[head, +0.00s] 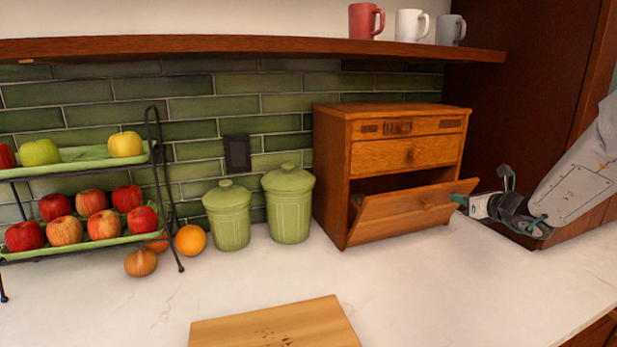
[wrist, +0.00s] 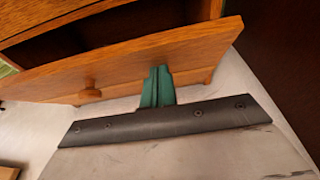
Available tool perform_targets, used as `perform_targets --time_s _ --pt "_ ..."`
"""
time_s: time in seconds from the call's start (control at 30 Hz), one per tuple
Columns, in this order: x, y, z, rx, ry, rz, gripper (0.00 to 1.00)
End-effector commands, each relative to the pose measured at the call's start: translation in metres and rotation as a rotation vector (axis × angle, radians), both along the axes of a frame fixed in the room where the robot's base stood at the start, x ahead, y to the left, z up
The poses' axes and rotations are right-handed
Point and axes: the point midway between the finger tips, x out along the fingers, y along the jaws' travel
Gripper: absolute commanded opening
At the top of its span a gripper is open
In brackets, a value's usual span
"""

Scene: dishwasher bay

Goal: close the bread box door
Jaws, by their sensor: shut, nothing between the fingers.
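The wooden bread box (head: 330,170) stands on the counter against the tiled wall. Its lower door (head: 410,210) is hinged at the bottom and tilted outward, partly open, with a dark gap above it. The door and its round knob (wrist: 90,90) also show in the wrist view. My gripper (head: 458,198) is at the right end of the door, near its upper edge. Its green fingers (wrist: 158,88) are shut together and empty, in front of the door's outer face. I cannot tell for certain whether they touch it.
Two green canisters (head: 288,205) stand left of the bread box. A fruit rack (head: 160,165) is further left, with an orange (head: 190,239) nearby. A cutting board (head: 280,325) lies in front. The counter before the door is clear. A dark wood panel (head: 520,100) rises at the right.

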Motion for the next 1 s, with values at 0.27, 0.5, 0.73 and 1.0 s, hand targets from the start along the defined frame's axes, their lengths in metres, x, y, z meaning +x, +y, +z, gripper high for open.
perform_targets --time_s 0.27,0.5,0.73,1.0 --pt "0.015 0.005 0.007 -0.001 -0.001 0.0 0.0" --pt "0.02 0.007 0.009 0.0 0.0 0.0 0.0" --pt "0.033 0.012 0.013 -0.001 0.0 0.0 0.0" --pt "0.041 0.015 0.015 -0.001 -0.001 0.0 0.0"
